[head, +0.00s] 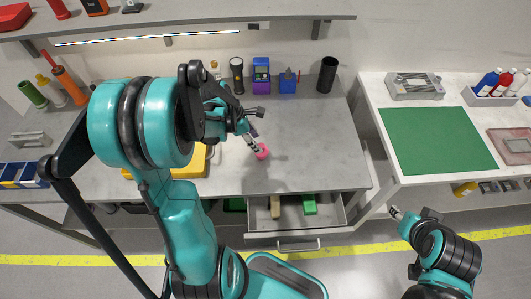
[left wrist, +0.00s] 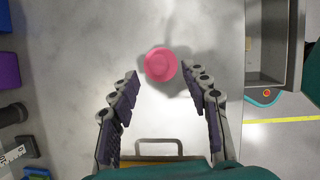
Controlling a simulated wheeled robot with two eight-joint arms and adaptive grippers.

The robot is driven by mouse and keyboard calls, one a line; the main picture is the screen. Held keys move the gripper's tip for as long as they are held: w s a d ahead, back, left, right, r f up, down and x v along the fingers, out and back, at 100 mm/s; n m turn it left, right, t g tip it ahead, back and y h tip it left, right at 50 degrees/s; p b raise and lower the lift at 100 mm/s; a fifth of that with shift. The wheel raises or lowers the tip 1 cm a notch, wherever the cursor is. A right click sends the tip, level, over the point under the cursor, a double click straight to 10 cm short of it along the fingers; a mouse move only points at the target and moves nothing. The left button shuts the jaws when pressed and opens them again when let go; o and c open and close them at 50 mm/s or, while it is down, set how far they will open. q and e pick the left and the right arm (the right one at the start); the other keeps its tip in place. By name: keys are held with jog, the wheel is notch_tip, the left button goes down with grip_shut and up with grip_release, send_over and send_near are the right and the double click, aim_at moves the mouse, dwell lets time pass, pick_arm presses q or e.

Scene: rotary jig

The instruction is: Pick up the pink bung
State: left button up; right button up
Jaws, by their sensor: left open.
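My left gripper (head: 257,146) is right by the bung in the head view. In the left wrist view the open fingers of the left gripper (left wrist: 163,82) stand on either side, with the bung centred just beyond the fingertips. No finger clearly touches it. My right gripper (head: 396,212) is low at the right, away from the bung, too small to read.
An open drawer (head: 335,212) with a green block (head: 309,204) juts out below the bench front. A torch (head: 237,75), a purple device (head: 261,75), a blue holder (head: 288,80) and a black cup (head: 327,74) stand at the back. The bench right of the bung is clear.

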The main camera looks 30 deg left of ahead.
aim_at(261, 145)
pick_arm(q)
jog(key=b+x, duration=0.1)
jog(key=x, duration=0.4)
jog(key=shift+w+r+b, duration=0.1)
jog(key=shift+w+b, duration=0.05)
jog(key=shift+b, duration=0.25)
jog(key=shift+r, duration=0.1)
jog(key=shift+c, duration=0.6)
grip_shut()
jog(key=shift+r, duration=0.15)
